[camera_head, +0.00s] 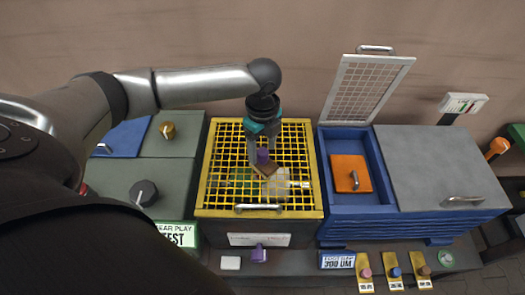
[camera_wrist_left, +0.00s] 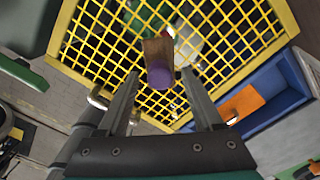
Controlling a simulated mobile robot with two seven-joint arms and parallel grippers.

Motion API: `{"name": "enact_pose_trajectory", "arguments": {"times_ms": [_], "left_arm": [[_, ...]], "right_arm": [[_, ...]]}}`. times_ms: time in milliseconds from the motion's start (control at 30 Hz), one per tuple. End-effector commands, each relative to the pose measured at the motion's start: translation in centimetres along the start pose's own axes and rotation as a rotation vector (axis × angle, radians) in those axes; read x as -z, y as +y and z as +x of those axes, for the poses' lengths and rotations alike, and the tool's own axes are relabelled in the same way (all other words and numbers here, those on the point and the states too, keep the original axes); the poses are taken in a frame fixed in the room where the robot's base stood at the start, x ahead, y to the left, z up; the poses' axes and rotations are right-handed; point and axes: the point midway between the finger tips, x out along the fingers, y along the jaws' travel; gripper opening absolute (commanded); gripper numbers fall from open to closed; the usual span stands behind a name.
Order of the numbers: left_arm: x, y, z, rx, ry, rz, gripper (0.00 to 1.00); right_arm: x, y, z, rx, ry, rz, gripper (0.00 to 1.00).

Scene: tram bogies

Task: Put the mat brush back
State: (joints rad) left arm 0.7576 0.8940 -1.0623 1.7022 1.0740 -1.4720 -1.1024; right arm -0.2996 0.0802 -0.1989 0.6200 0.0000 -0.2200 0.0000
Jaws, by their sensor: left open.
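A small brown block with a purple knob, which looks like the mat brush (camera_head: 265,170), lies on the yellow grid lid (camera_head: 207,190). It also shows in the left wrist view (camera_wrist_left: 157,50), with its round purple knob facing the camera. My left gripper (camera_head: 265,155) is open above the brush. In the left wrist view its fingers (camera_wrist_left: 160,76) stand on either side of the knob, apart from it. I cannot tell the exact height gap. No place marked for the brush can be made out for certain. My right gripper is not in view.
A blue bin (camera_head: 345,199) with a raised white mesh lid (camera_head: 367,88) holds an orange piece (camera_head: 351,173). A grey lid (camera_head: 440,165) is right of it. A purple object (camera_head: 259,254) and several yellow plates with coloured knobs (camera_head: 394,271) stand along the front ledge.

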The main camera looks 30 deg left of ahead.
Motion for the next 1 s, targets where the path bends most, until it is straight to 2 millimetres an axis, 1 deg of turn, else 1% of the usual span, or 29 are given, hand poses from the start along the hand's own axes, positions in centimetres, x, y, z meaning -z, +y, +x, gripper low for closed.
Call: {"name": "enact_pose_trajectory", "arguments": {"times_ms": [33,200,300,433,600,1000], "left_arm": [[0.0,-0.1,-1.3,0.004,-0.001,0.001,0.68],[0.0,-0.1,-5.1,0.004,0.0,0.001,0.68],[0.0,-0.1,-7.1,0.004,0.0,0.0,0.68],[0.0,-0.1,-9.0,0.002,0.0,-0.001,0.68],[0.0,0.0,-10.1,0.0,0.0,-0.001,0.68],[0.0,0.0,-10.2,-0.001,0.001,-0.001,0.68]], "right_arm": [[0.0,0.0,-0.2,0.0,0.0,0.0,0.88],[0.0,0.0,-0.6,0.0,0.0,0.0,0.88],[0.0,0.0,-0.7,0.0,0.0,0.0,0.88],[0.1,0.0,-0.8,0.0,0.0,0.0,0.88],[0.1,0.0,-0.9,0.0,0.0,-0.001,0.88],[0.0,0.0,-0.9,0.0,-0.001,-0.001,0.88]]}}
